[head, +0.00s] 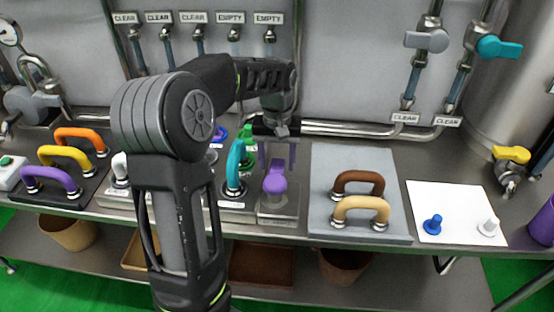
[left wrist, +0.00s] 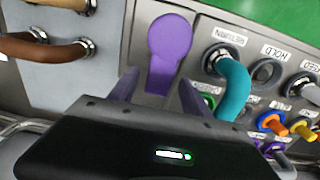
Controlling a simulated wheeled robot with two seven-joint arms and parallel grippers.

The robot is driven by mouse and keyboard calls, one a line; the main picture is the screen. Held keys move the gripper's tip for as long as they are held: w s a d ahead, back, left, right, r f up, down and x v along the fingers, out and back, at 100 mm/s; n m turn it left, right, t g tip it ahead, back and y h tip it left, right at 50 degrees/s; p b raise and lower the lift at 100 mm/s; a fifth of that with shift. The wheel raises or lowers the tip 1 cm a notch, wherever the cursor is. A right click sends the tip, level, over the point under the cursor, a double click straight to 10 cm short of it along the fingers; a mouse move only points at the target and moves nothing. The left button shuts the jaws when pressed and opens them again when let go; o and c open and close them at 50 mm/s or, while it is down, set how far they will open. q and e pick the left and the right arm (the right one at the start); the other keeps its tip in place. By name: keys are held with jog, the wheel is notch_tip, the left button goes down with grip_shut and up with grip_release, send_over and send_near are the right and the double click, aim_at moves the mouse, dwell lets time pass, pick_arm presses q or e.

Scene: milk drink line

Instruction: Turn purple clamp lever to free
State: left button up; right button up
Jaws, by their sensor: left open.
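The purple clamp lever (head: 275,184) stands on a small metal plate (head: 278,212) near the middle of the bench, with a rounded knob at its near end. In the left wrist view the lever (left wrist: 168,50) shows its wide round end at the top and a narrower shank below. My left gripper (head: 278,160) is just behind the lever, fingers pointing down, open and empty. In the left wrist view its two purple fingers (left wrist: 158,92) lie on either side of the shank, with gaps; contact is not visible. My right gripper is not in view.
A teal curved handle (head: 235,168) with a RETURN label stands close beside the lever. On the other side, a grey board (head: 330,225) bears brown and tan handles. My left arm hides part of the bench. A white sheet (head: 460,232) holds blue and white knobs.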

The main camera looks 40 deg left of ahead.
aim_at(277, 164)
pick_arm(q)
notch_tip(277, 164, up, 8)
jog(key=shift+f+b, duration=0.1)
jog(key=shift+b, duration=0.3)
dwell(0.5)
